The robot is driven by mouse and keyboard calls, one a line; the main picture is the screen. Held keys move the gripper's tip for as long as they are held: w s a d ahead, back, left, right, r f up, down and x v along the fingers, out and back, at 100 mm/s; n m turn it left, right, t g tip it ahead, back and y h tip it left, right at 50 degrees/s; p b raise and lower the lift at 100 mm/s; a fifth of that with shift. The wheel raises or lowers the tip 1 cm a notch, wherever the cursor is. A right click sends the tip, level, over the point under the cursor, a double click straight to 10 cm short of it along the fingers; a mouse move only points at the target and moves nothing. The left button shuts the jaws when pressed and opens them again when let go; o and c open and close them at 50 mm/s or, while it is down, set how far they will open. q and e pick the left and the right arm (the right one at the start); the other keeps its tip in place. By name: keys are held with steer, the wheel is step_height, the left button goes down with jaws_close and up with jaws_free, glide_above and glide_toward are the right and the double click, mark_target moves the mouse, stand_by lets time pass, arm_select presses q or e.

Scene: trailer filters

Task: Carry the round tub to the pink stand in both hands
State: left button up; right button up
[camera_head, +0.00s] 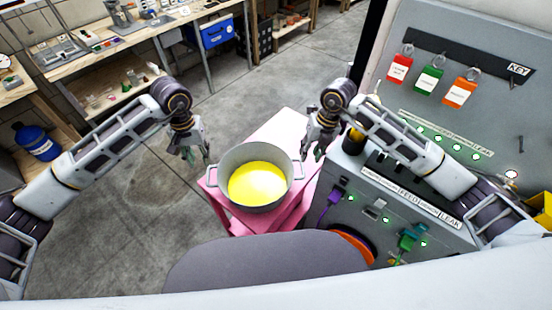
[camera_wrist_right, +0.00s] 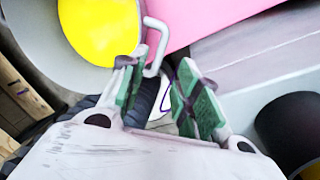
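The round grey tub (camera_head: 258,152) with yellow contents stands upright on the pink stand (camera_head: 284,127). It has a small handle on each side. My left gripper (camera_head: 198,156) is open and empty, just off the tub's left handle. My right gripper (camera_head: 313,156) is beside the tub's right handle. In the right wrist view the right gripper (camera_wrist_right: 157,66) is open. The tub's pale handle (camera_wrist_right: 163,45) shows between its fingertips, with a gap to the right finger. The tub's wall (camera_wrist_right: 30,35) and the pink stand (camera_wrist_right: 205,18) also show there.
A grey console (camera_head: 345,178) with plugs and labels stands close on the right, near my right gripper. Red, green and orange tags (camera_head: 431,80) hang on its panel. A workbench (camera_head: 160,25) runs along the back left. The concrete floor (camera_head: 130,200) at left is clear.

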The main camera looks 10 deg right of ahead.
steer(key=shift+d+r, duration=0.15)
steer(key=shift+r, duration=0.55)
steer(key=shift+d+r, duration=0.1)
steer(key=shift+r, duration=0.55)
arm_select(q)
steer(key=shift+r, duration=0.15)
